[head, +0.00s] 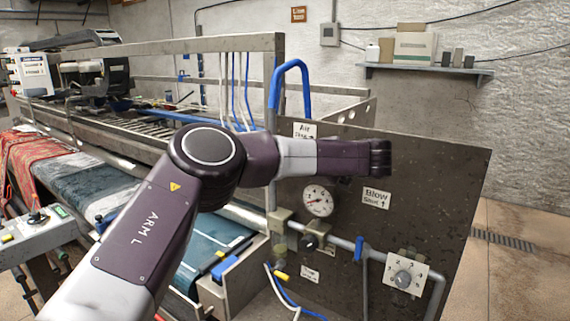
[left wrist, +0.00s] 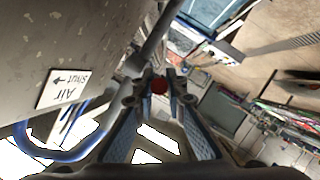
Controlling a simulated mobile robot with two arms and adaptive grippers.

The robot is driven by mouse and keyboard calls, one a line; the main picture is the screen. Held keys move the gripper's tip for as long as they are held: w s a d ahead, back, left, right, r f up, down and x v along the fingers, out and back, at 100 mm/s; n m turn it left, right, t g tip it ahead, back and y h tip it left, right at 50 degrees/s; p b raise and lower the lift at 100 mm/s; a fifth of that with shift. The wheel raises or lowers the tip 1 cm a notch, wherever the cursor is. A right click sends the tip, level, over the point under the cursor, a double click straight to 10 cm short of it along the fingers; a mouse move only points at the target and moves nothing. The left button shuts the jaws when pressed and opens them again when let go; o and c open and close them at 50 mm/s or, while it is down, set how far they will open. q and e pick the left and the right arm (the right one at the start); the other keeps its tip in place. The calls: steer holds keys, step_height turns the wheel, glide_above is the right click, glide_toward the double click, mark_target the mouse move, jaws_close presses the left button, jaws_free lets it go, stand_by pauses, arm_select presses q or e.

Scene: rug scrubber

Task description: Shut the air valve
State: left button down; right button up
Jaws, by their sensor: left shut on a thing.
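The "Air Shut" label (head: 305,131) is on the grey panel (head: 440,200), its arrow pointing right; it also shows upside down in the left wrist view (left wrist: 66,90). My left arm crosses in front of the panel in the head view and hides the air valve and my left gripper there. I cannot tell the valve's handle position. My right gripper is in neither view.
A pressure gauge (head: 318,201), a "Blow Shut" label (head: 376,197), a blue lever (head: 359,247) on the pipe and a numbered dial (head: 403,278) sit close below my arm. A blue bent tube (head: 291,72) rises above the panel. Floor at right is clear.

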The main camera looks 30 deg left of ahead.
arm_select(q)
steer(key=c, duration=2)
jaws_free()
steer(key=shift+w+f, duration=0.1)
steer(key=shift+f, duration=0.05)
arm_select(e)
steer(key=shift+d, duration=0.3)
arm_select(q)
steer(key=shift+o, duration=0.2)
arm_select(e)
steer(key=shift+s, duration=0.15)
arm_select(q)
steer(key=v, duration=1.2)
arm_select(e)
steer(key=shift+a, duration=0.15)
arm_select(q)
steer(key=p+v, duration=0.5)
steer(key=v, duration=0.4)
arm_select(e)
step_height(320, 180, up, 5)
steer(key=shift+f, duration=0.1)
